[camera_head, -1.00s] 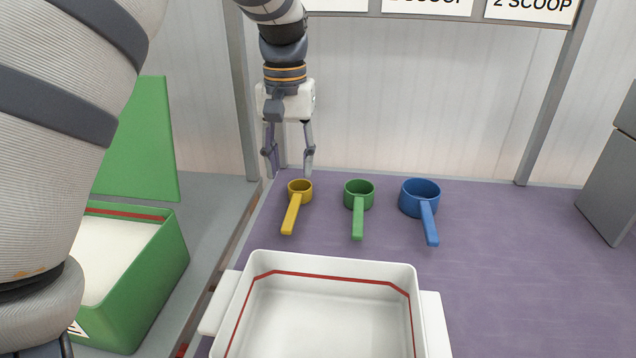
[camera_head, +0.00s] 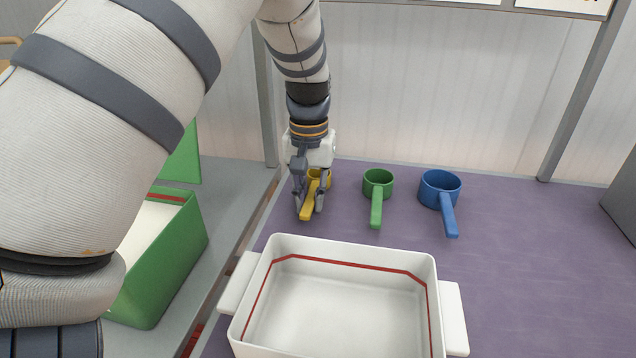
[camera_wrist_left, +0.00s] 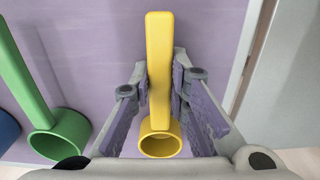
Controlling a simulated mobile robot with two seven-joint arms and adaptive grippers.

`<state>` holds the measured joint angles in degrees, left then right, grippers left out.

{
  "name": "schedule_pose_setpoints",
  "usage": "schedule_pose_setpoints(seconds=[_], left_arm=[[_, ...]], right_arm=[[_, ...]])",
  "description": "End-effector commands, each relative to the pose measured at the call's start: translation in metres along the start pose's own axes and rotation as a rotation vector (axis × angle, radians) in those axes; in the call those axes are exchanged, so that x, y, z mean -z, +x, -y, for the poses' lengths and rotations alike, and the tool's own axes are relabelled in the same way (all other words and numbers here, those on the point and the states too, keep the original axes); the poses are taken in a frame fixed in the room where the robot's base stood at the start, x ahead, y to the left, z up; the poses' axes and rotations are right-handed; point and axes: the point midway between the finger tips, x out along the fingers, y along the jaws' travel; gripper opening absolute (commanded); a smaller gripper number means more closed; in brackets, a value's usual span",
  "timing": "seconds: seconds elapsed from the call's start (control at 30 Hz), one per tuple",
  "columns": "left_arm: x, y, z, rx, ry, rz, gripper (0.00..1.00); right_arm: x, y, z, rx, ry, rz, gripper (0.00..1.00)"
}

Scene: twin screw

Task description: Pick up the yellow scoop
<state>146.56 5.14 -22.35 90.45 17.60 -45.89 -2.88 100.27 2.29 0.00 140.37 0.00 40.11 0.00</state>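The yellow scoop (camera_head: 311,206) lies on the purple table top, its handle pointing toward the front of the table. My left gripper (camera_head: 309,212) is down over it, with one finger on each side of the handle. In the left wrist view the yellow scoop (camera_wrist_left: 159,75) runs between the fingers of the left gripper (camera_wrist_left: 159,85). The fingers stand apart, with a narrow gap to the handle on the left side; contact on the right side is unclear. The cup sits toward the gripper's palm. My right gripper is not in view.
A green scoop (camera_head: 377,190) and a blue scoop (camera_head: 441,192) lie to the right. A white two-handled tray (camera_head: 432,262) stands in front. A green bin (camera_head: 190,232) with white contents is at the left. The table on the right is clear.

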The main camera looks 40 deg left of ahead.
Motion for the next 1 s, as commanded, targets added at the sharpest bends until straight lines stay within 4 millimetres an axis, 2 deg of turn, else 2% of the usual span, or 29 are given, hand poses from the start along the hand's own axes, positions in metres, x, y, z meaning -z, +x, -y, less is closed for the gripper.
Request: schedule_pose_setpoints(seconds=[0.37,0.47,0.57,0.67,0.8,0.87,1.0], left_arm=[[0.0,-0.002,0.0,0.0,0.001,0.0,0.0],[0.001,-0.011,0.0,0.0,0.001,-0.002,0.0],[0.001,-0.031,0.0,0.0,0.003,-0.005,0.0],[-0.018,-0.062,0.004,-0.007,0.0,-0.012,0.0],[-0.054,-0.108,0.013,-0.011,0.002,-0.022,0.0],[-0.075,-0.109,0.018,-0.005,0.001,-0.008,0.0],[-0.114,-0.122,0.028,0.0,0.001,-0.001,0.0]], right_arm=[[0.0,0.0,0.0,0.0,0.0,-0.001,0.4],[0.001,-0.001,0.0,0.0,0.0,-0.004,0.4],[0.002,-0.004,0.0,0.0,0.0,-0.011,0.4],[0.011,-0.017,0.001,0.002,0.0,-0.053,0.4],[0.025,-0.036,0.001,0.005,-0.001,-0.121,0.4],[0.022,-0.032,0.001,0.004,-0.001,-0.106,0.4],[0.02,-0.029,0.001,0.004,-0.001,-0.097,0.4]])
